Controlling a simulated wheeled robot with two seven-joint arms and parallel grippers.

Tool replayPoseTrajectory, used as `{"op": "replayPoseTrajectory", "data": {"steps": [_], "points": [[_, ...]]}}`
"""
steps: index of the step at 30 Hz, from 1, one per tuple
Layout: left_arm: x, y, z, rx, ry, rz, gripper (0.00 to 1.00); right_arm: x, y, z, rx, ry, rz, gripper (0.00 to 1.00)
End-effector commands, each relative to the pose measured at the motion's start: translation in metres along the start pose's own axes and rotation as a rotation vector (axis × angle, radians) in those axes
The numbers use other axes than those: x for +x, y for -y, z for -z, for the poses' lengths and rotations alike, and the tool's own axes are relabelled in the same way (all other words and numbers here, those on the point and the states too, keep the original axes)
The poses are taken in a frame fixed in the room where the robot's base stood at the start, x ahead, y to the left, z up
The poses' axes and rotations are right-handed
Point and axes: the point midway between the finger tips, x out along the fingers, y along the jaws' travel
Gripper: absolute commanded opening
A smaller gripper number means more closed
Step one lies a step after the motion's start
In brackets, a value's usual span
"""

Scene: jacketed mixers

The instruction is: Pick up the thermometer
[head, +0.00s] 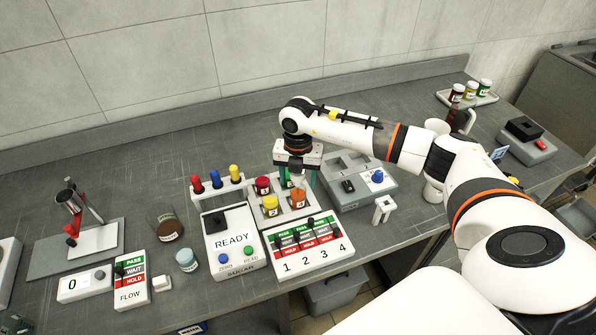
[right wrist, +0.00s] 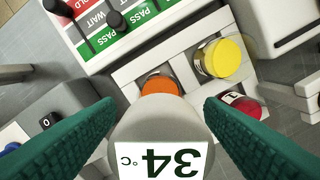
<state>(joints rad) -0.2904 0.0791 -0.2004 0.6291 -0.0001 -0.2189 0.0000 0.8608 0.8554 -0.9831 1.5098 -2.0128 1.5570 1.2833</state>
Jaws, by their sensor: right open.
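The thermometer (right wrist: 160,135), a pale grey rounded body with a white "34 °C" display, fills the lower middle of the right wrist view. My right gripper (right wrist: 160,125) is open, with one green finger on each side of it. Gaps show between the fingers and the body at their tips. In the head view my right gripper (head: 298,180) points down over the back of the rack with capped jars, and it hides most of the thermometer there. My left gripper is not in view.
The light grey rack (head: 312,207) holds jars with red (head: 262,184), yellow (head: 270,203) and orange (head: 298,196) caps close to my right gripper.

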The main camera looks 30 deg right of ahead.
Motion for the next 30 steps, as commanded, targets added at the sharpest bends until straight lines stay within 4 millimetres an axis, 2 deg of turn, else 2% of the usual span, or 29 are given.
{"op": "replayPoseTrajectory", "data": {"steps": [8,15,18,25,30], "points": [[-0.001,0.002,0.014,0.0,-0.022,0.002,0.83,0.004,0.0,0.0,-0.001,0.0,0.001,0.61],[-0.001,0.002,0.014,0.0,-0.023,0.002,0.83,0.003,0.0,0.0,0.0,0.0,0.001,0.22],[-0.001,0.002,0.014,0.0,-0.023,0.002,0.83,0.003,0.0,0.0,0.0,0.0,0.001,0.12],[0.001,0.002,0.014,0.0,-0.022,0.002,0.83,0.0,0.0,0.0,0.0,-0.001,0.002,0.11],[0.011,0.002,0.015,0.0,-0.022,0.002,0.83,-0.023,0.0,0.001,-0.001,-0.004,0.004,0.11]]}}
